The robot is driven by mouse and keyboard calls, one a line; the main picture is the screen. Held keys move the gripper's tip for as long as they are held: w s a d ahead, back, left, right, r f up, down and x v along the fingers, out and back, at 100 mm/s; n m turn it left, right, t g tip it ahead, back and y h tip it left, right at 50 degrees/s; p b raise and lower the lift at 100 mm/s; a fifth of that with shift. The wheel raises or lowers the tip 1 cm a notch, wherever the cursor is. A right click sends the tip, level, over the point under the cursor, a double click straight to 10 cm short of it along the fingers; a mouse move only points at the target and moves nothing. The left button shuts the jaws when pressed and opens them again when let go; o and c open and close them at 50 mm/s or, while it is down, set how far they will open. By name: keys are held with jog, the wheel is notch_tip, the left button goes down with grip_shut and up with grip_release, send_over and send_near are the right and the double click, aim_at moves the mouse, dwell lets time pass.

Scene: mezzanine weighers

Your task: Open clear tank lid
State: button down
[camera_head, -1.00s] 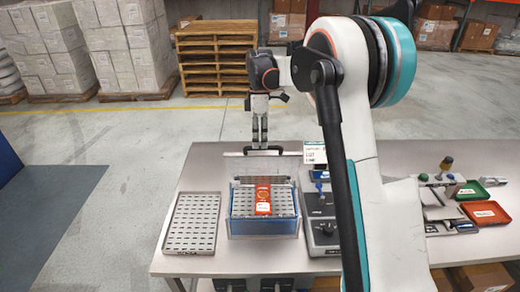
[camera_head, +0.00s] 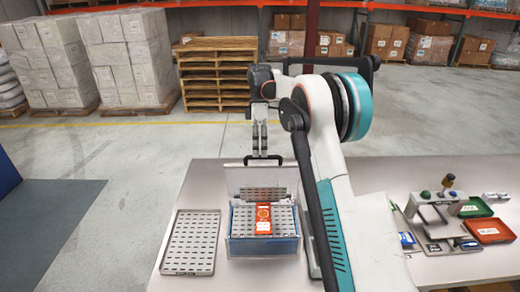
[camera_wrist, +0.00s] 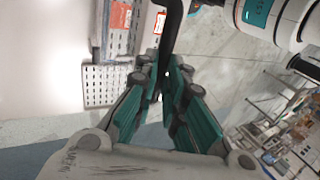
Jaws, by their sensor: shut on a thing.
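The clear tank (camera_head: 240,247) stands on the table, blue-tinted, with a slotted metal rack and an orange label or block inside. Its clear lid (camera_head: 240,180) is raised at the tank's back edge, tilted up steeply, with a black handle (camera_head: 249,161) along its top. My gripper (camera_head: 262,155) reaches down from behind and is shut on the handle. In the wrist view, my gripper (camera_wrist: 164,75) has its teal fingers closed around the black handle (camera_wrist: 174,32). The exact contact is partly hidden by the fingers.
A slotted metal tray (camera_head: 190,240) lies left of the tank. My arm covers the table just right of the tank. Farther right are a small stand (camera_head: 440,203), a red tray (camera_head: 488,230) and a green tray (camera_head: 474,207). Wooden pallets (camera_head: 217,75) stand behind on open floor.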

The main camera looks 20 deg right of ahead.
jog(key=shift+w+d+f, duration=0.15)
jog(key=shift+f, duration=0.3)
jog(key=shift+w+d+f, duration=0.15)
jog(key=shift+f, duration=0.3)
jog(key=c, duration=1.7)
grip_release()
jog(key=shift+w, duration=0.15)
jog(key=o, duration=0.4)
jog(key=shift+w+d+f, duration=0.2)
jog(key=shift+w+f, duration=0.15)
jog(key=shift+w, duration=0.15)
jog(key=c, duration=0.3)
jog(key=shift+r, duration=0.15)
jog(key=shift+a+r, duration=0.15)
jog(key=v, duration=1.1)
jog(key=shift+r, duration=0.35)
jog(key=shift+w, duration=0.15)
